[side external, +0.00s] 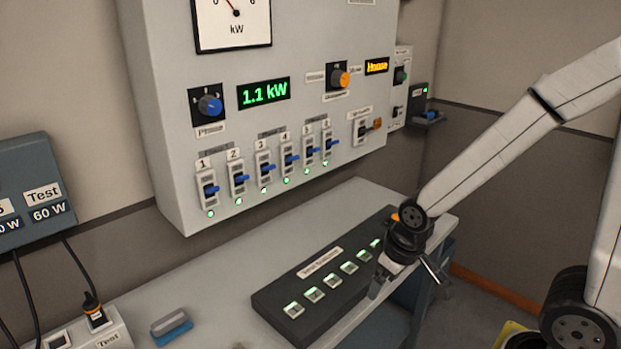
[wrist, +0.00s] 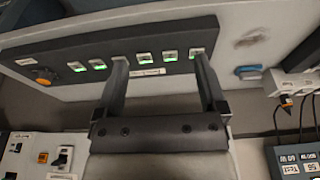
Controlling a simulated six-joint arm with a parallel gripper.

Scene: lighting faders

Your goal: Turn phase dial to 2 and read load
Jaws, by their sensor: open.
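The phase dial (side external: 210,105) is a blue knob on a black plate on the grey wall panel, above a label reading "Phase". Which mark it points at is too small to tell. To its right a green display (side external: 263,92) reads 1.1 kW. An analog kW meter (side external: 235,14) is cut off by the top edge. My gripper (side external: 408,283) is open and empty, low over the right end of the black button box, well right of and below the dial. In the wrist view its two fingers (wrist: 160,62) stand apart in front of the box. The dial is not identifiable there.
Several blue breaker switches (side external: 240,178) with green lamps run below the dial. An orange selector knob (side external: 340,79) sits right of the display. The black button box (side external: 282,288) lies on the bench. A blue-based block (side external: 171,327) and a Test socket (side external: 97,315) are at left.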

